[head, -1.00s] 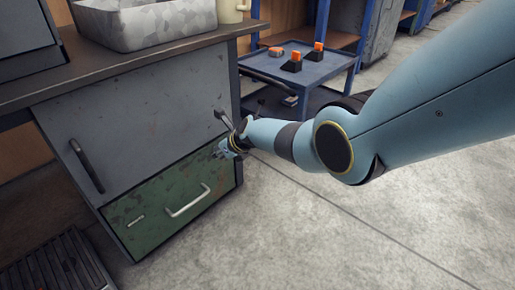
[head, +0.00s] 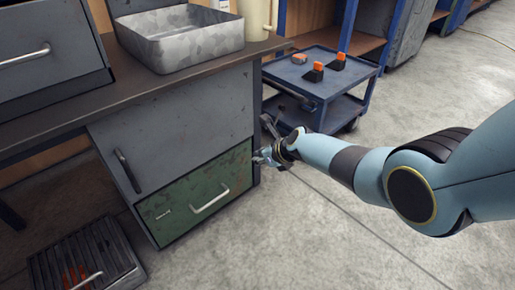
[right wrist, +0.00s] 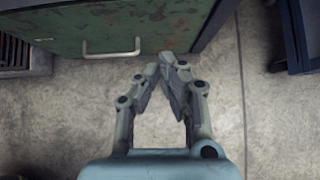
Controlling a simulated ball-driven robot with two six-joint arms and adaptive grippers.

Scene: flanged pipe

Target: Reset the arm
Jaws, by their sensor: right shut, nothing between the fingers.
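My right gripper (head: 264,158) is at the right front edge of the workbench cabinet in the head view. In the right wrist view its fingers (right wrist: 164,62) meet at the tips with nothing between them. The green drawer (head: 183,210) is shut, and its pale handle (head: 210,201) is left of and below the gripper. In the right wrist view the drawer handle (right wrist: 110,52) is left of the fingertips, apart from them. My left gripper is not in view.
A grey metal tray (head: 180,49) stands on the workbench (head: 100,98). A blue cart (head: 287,73) with orange and black items stands behind my right arm. The concrete floor at right is clear.

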